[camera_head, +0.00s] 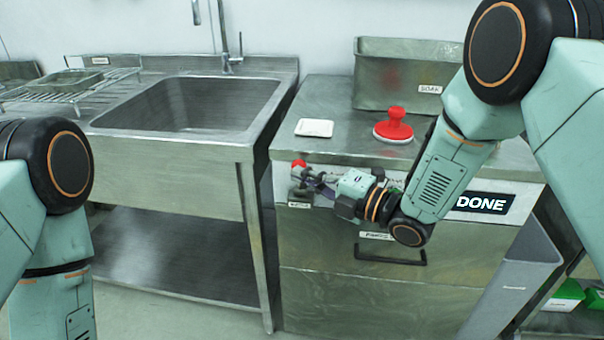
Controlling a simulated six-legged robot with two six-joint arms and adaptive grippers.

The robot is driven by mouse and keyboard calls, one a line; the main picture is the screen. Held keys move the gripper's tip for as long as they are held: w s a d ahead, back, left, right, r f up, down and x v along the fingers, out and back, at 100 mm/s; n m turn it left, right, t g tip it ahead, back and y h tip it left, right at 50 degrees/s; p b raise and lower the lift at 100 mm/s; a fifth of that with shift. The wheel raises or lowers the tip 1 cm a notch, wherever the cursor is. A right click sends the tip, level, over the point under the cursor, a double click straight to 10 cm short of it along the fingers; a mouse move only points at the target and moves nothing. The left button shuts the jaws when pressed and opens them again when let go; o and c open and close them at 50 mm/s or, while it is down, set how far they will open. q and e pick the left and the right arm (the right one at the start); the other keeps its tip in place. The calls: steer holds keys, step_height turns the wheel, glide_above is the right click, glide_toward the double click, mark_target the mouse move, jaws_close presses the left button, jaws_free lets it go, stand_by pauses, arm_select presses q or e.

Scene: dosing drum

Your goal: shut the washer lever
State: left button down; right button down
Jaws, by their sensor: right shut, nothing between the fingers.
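The washer lever is most likely the small grey fitting with a red knob (298,163) at the upper left of the steel cabinet's front (345,270). The knob points upward. My right gripper (312,183) reaches in from the right, with its fingers shut and empty. Its tips are right beside the grey fitting, just below and to the right of the red knob. I cannot tell whether they touch. My right wrist hides part of the cabinet front. My left arm shows at the left edge, but its gripper is out of view.
A red-handled round object (394,126) and a white pad (315,127) lie on the cabinet top, before a grey bin (400,75). A DONE sign (482,204) and black drawer handle (391,259) are on the front. A steel sink (190,105) stands left.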

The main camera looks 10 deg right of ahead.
arm_select(q)
steer(key=shift+w+d+r+p, duration=0.15)
steer(key=shift+r+p, duration=0.15)
steer(key=shift+r, duration=0.15)
steer(key=shift+w+r+p, duration=0.1)
steer(key=shift+r+p, duration=0.2)
steer(key=shift+r, duration=0.15)
arm_select(e)
steer(key=shift+w+d+r+m, duration=0.15)
steer(key=shift+w+r+m, duration=0.15)
steer(key=shift+w, duration=0.2)
steer(key=shift+w+d+r+m, duration=0.1)
steer(key=shift+w+r+m, duration=0.15)
steer(key=shift+w, duration=0.25)
arm_select(q)
steer(key=shift+s, duration=0.15)
arm_select(e)
steer(key=shift+a, duration=0.15)
